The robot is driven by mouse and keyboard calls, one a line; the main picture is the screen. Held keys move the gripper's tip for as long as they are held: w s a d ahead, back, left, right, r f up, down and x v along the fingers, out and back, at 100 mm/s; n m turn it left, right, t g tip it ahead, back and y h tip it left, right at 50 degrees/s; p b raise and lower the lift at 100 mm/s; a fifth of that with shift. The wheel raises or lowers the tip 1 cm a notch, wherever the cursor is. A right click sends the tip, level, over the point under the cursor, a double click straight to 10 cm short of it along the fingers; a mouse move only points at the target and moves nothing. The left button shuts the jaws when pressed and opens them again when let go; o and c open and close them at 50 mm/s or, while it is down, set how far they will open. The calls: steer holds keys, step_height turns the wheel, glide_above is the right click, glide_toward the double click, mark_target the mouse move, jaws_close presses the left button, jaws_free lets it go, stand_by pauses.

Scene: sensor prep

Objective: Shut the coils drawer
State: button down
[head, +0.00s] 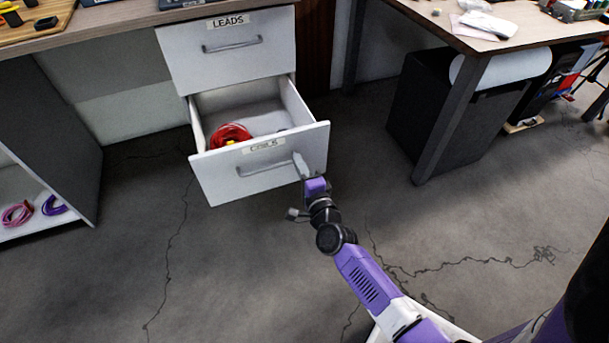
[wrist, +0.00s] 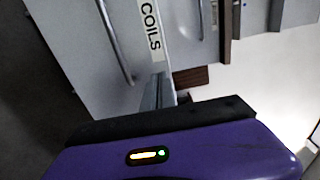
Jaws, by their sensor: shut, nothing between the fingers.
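The coils drawer (head: 220,182) is the lower white drawer under the desk and stands pulled out, with a red coil (head: 231,134) inside. Its label (head: 263,146) is partly hard to read in the head view, but reads COILS in the wrist view (wrist: 151,24). Its grey bar handle (head: 258,168) runs across the front. My gripper (head: 301,165) is shut and empty, at the right part of the drawer front, just right of the handle. In the wrist view the fingers (wrist: 157,92) point at the drawer front; I cannot tell whether they touch it.
The LEADS drawer (head: 230,55) above is shut. An open shelf (head: 42,212) with pink and purple coils stands at left. A second table (head: 480,40) with a black cabinet (head: 440,110) under it stands at right.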

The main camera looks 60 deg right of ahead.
mark_target(287, 139)
steer(key=b+x, duration=0.1)
steer(key=x, duration=0.6)
steer(key=shift+d, duration=0.1)
steer(key=shift+w, duration=0.15)
